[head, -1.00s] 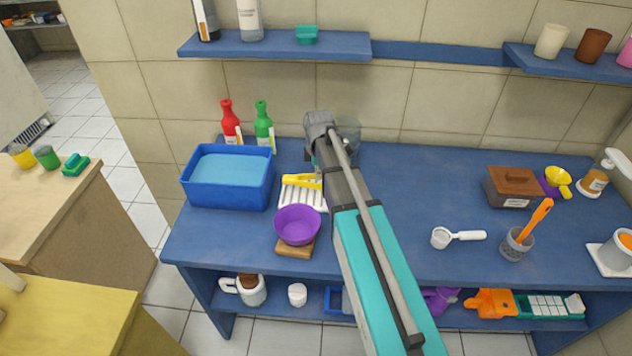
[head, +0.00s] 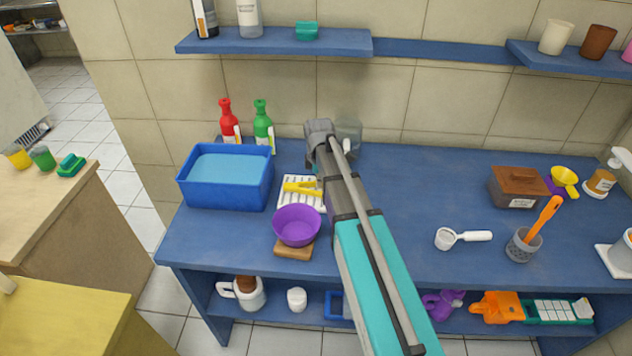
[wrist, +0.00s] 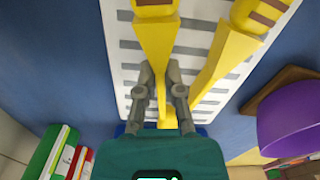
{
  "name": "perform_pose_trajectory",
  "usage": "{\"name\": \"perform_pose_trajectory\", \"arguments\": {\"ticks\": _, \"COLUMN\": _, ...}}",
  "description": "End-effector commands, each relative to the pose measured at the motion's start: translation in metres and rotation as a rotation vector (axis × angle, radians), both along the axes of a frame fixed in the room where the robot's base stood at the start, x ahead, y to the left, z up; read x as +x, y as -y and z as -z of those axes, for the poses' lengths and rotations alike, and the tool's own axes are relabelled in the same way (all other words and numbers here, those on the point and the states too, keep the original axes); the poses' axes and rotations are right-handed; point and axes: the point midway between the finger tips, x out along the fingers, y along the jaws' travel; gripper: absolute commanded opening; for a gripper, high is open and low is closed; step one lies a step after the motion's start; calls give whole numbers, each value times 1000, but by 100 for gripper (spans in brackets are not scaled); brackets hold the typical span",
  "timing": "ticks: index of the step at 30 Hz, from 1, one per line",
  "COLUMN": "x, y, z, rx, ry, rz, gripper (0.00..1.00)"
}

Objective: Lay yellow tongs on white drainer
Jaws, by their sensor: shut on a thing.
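The yellow tongs (head: 303,189) are over the white drainer (head: 287,205), running across it in the head view. In the wrist view the tongs (wrist: 228,52) spread in a V, both arms above the drainer's (wrist: 126,22) grey slots. My gripper (wrist: 163,72) is shut on one arm of the tongs, near where the two arms join. The tongs are very close to the drainer; I cannot tell whether they touch it. In the head view my arm hides the gripper's fingers and the drainer's right side.
A purple bowl (head: 297,226) on a wooden board (head: 293,251) stands just in front of the drainer. A blue basin (head: 226,178) is to the left. Red (head: 228,121) and green (head: 263,127) bottles stand behind.

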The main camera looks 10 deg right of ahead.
Motion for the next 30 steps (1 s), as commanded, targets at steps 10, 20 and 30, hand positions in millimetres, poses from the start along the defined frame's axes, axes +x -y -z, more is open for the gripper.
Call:
{"name": "perform_pose_trajectory", "arguments": {"ticks": 10, "x": 0, "y": 0, "z": 2, "rx": 0, "ry": 0, "rz": 0, "gripper": 45}}
{"name": "perform_pose_trajectory", "arguments": {"ticks": 20, "x": 0, "y": 0, "z": 1, "rx": 0, "ry": 0, "rz": 0, "gripper": 45}}
{"name": "perform_pose_trajectory", "arguments": {"ticks": 30, "x": 0, "y": 0, "z": -14, "rx": 0, "ry": 0, "rz": 0, "gripper": 45}}
